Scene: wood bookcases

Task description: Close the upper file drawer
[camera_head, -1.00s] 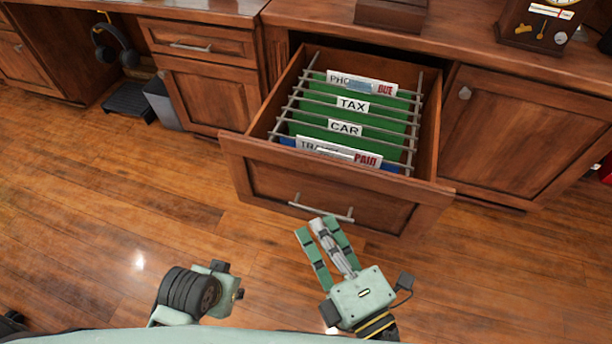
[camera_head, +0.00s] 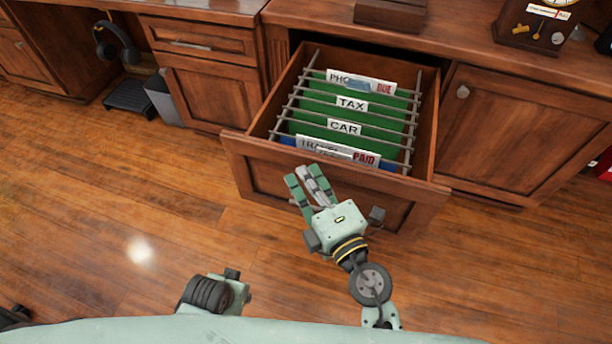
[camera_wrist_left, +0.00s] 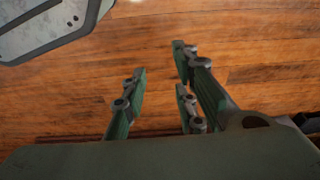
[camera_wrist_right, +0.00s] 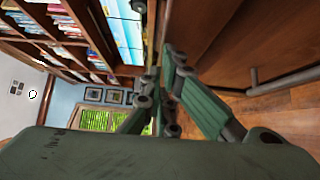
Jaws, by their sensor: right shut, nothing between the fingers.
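The file drawer (camera_head: 290,181) is a wide wooden drawer pulled well out, with green hanging folders (camera_head: 352,116) labelled TAX and CAR. Its bar handle is mostly hidden behind my right gripper in the head view; a handle (camera_wrist_right: 282,84) shows in the right wrist view. My right gripper (camera_head: 306,174) is shut and empty, its fingertips at the drawer front near the top edge; I cannot tell whether they touch. My left gripper (camera_wrist_left: 158,82) is open and empty above the floor; in the head view only its wrist part shows, low at left.
A closed cabinet door (camera_head: 525,130) stands right of the drawer. A closed small drawer (camera_head: 200,41) and door are to its left. A grey bin (camera_head: 162,100) and headphones (camera_head: 116,40) are further left. A clock (camera_head: 537,22) sits on the counter. The wooden floor (camera_head: 110,210) in front is clear.

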